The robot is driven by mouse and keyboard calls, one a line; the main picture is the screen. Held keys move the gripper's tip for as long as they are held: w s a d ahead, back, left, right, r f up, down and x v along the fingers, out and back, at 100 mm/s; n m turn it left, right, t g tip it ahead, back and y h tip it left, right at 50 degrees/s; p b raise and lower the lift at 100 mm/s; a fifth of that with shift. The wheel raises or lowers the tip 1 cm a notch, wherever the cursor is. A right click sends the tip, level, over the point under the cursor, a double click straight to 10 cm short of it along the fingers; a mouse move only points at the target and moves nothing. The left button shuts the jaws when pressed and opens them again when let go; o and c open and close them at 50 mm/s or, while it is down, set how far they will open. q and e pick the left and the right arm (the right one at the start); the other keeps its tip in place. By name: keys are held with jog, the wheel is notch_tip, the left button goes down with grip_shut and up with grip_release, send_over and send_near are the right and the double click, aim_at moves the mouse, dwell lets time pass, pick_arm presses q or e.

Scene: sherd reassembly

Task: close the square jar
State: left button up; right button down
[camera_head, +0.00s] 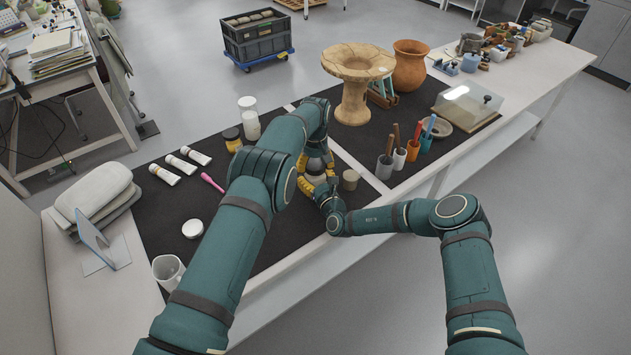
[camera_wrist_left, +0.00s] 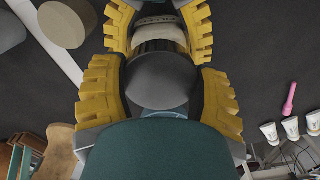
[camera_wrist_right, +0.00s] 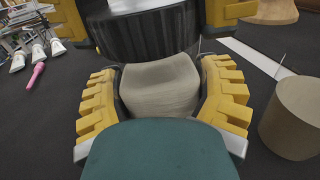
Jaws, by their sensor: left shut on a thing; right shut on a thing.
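The beige squarish jar (camera_wrist_right: 160,92) is between the yellow fingers of my right gripper (camera_wrist_right: 163,78), which is shut on it. The lid has a black ribbed side (camera_wrist_right: 145,38) and a smooth grey rounded top (camera_wrist_left: 162,80). My left gripper (camera_wrist_left: 160,72) is shut on the lid. In the left wrist view the lid lies in line with the jar (camera_wrist_left: 158,22), right over it. I cannot tell whether the lid touches the jar's rim, since the mouth is hidden. In the head view both grippers meet near the mat's front edge, and the left arm hides much of them.
A beige cylinder (camera_head: 349,180) stands close to the right of the grippers. Cups with tools (camera_head: 400,157) stand farther right, and a stone-like pedestal (camera_head: 353,100) behind. Tubes (camera_head: 180,164), a pink tool (camera_head: 212,182) and a white disc (camera_head: 193,228) lie on the left mat.

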pick_arm(q)
jog(key=o, duration=1.4)
notch_tip(320, 180, up, 12)
jog(key=shift+r, duration=0.1)
pick_arm(e)
grip_release()
jog(key=v, duration=1.2)
